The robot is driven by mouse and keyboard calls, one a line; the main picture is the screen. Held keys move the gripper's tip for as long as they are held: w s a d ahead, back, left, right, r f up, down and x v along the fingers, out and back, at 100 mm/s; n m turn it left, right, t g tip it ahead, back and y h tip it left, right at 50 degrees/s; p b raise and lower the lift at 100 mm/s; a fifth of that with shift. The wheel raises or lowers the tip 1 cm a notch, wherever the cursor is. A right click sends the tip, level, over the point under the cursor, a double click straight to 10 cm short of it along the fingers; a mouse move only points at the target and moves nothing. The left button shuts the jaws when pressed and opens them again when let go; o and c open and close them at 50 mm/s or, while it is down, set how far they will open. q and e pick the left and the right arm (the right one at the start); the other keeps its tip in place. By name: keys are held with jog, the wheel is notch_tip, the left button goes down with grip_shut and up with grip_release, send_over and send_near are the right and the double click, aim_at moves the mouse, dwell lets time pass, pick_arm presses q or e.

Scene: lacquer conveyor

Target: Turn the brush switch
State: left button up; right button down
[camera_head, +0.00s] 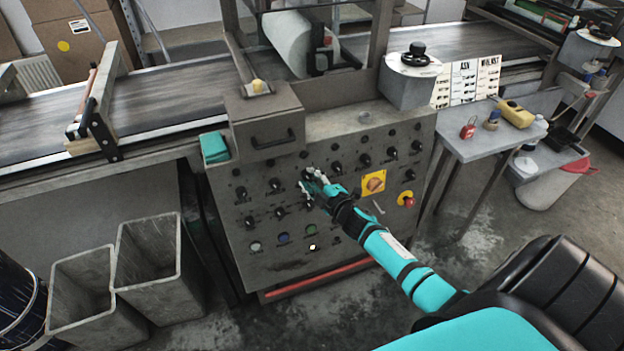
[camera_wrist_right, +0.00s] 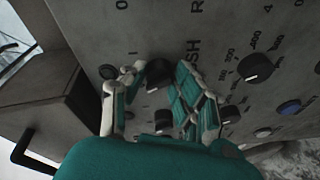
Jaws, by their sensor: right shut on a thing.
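The grey control panel (camera_head: 235,215) carries rows of black knobs. My right gripper (camera_head: 307,186) reaches its upper middle part, and its fingers cover the knob there. In the right wrist view, the fingers of my right gripper (camera_wrist_right: 158,76) are shut on a black knob (camera_wrist_right: 158,70), one finger on each side. Another dark knob (camera_wrist_right: 162,121) shows lower between the fingers. The held knob's exact setting cannot be told. My left gripper is not in view.
Other knobs sit close around the gripper, including one to the right (camera_wrist_right: 255,67). A box with a handle (camera_head: 268,125) juts out above. Grey bins (camera_head: 150,265) stand at left.

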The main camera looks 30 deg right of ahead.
jog(key=c, duration=1)
grip_release()
jog(key=s+r, duration=0.2)
jog(key=s, duration=1)
jog(key=shift+a, duration=0.25)
jog(key=shift+w+f, duration=0.1)
jog(key=s+a+f+m+g, duration=0.1)
jog(key=s+f+m+g, duration=0.3)
jog(key=f, duration=0.6)
jog(key=s+a+f+g, duration=0.1)
jog(key=s+a+f, duration=0.1)
jog(key=s+f, duration=0.6)
jog(key=s+a+f+m+g, duration=0.1)
jog(key=s+f+m+g, duration=0.2)
jog(key=f, duration=0.9)
jog(key=s+a+f+m+g, duration=0.1)
jog(key=s+a+f+g, duration=0.1)
jog(key=s, duration=0.6)
jog(key=s+a+f+m+g, duration=0.1)
jog(key=s+a+f+g, duration=0.1)
jog(key=s+a+f, duration=0.3)
jog(key=s+a+f+m+g, duration=0.1)
jog(key=s+a+f+g, duration=0.2)
jog(key=s, duration=0.9)
notch_tip(320, 180, down, 3)
jog(key=shift+s+a+f+m+y, duration=0.2)
jog(key=shift+s+m+y, duration=0.1)
jog(key=shift+s, duration=0.1)
